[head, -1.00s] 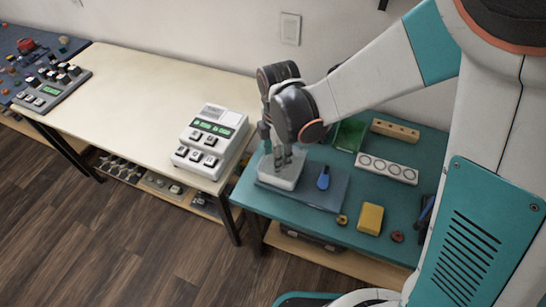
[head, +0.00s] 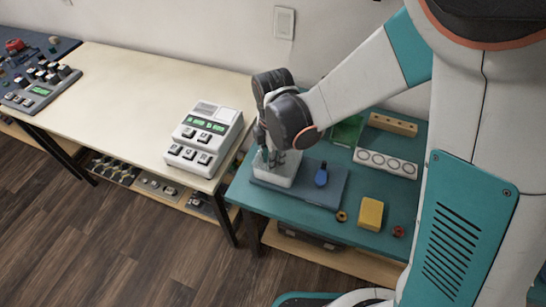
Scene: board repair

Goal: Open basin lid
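The basin (head: 280,176) is a small whitish, translucent box at the left of the teal table, on a dark blue mat (head: 325,196). My gripper (head: 277,158) points down at the top of the basin. Its fingers overlap the basin's top in the head view. The lid cannot be told apart from the basin at this size, and the finger gap and any contact are too small to tell. My wrist hides part of the far side.
A blue-handled tool (head: 321,175) lies right of the basin. A yellow block (head: 371,213), a white strip with round holes (head: 386,163), a wooden block (head: 393,124) and a green tray (head: 347,131) share the teal table (head: 310,216). A keyed device (head: 204,136) stands left.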

